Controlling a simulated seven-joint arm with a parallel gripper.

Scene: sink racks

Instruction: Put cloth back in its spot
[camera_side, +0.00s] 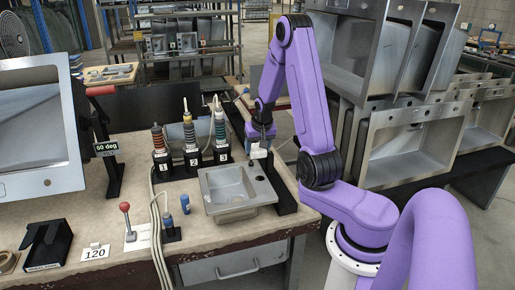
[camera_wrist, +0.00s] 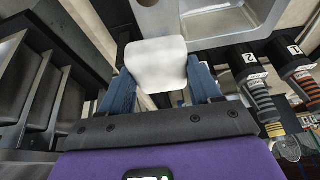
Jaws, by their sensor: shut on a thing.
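A white cloth (camera_wrist: 157,62) is held between the blue fingers of my gripper (camera_wrist: 160,82) in the wrist view. The fingers are on either side of it, and it covers their tips. In the side view my gripper (camera_side: 261,137) points down behind the right back corner of the small grey sink (camera_side: 232,190). The cloth (camera_side: 258,153) shows there as a small white patch under the gripper, above a black stand (camera_side: 281,188). Whether the cloth touches the stand cannot be told. No spot marked for the cloth can be made out.
Numbered tools in black holders (camera_side: 192,157) stand left of my gripper; they also show at right in the wrist view (camera_wrist: 246,65). A large steel sink (camera_side: 38,135) stands at far left. Stacked sinks (camera_side: 415,140) are behind my arm. The bench front (camera_side: 90,210) has some free room.

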